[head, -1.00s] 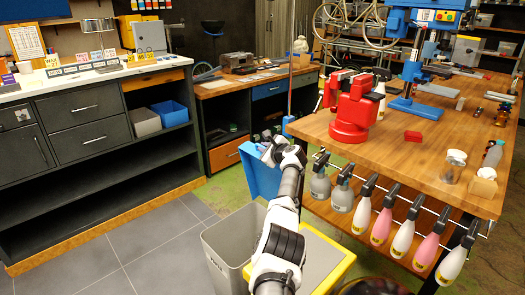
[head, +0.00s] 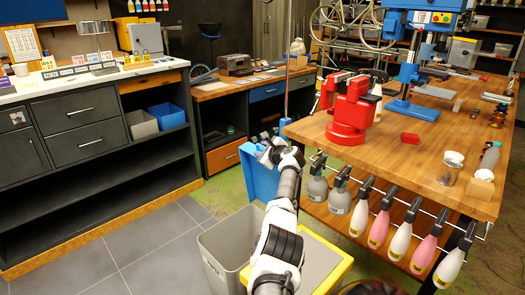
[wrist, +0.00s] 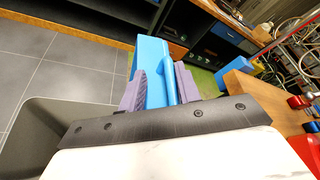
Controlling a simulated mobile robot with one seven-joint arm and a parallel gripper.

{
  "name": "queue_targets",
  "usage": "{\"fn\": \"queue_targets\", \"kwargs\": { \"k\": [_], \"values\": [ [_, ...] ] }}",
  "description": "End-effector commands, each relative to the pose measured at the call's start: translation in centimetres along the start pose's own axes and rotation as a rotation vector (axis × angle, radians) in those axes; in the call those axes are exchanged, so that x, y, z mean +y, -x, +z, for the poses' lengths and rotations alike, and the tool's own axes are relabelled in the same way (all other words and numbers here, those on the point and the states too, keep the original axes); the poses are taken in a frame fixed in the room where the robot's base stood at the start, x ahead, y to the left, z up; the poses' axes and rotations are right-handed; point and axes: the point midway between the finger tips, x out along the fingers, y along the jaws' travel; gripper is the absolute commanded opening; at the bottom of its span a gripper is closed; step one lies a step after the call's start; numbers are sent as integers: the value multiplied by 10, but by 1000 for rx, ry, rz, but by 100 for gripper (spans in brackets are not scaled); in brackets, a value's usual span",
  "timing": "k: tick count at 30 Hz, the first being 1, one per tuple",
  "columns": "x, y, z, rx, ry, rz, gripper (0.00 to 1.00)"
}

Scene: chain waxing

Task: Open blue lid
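The blue lid (head: 262,182) stands steeply tilted, close to upright, behind the grey bin (head: 215,250) in the head view. My gripper (head: 268,152) is at its upper edge. In the wrist view the purple fingers of my gripper (wrist: 158,90) are apart, with part of the blue lid (wrist: 151,62) and a narrow raised blue strip between them. The right finger lies close against the strip; I cannot tell if it touches. The left finger overlaps the blue face. My arm hides part of the lid's right side.
A yellow-rimmed bin with a grey lid (head: 318,262) stands right of the grey bin. The wooden workbench (head: 390,140) with a red vise (head: 350,108) is close on the right, with several spray bottles hanging along its rail. Tiled floor is clear at left.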

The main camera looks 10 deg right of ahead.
Motion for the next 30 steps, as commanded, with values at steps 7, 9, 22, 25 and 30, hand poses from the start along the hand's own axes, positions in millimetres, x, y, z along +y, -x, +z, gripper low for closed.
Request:
{"fn": "queue_targets", "kwargs": {
  "k": [7, 9, 22, 25, 30],
  "values": [
    [-1, 5, 0, 0, -1, 0, 33],
    [-2, 9, 0, -1, 0, -1, 33],
    [1, 47, -2, 0, 0, -1, 33],
    [1, 59, -1, 1, 1, -1, 33],
    [1, 83, -2, 1, 2, -2, 33]
  ]
}}
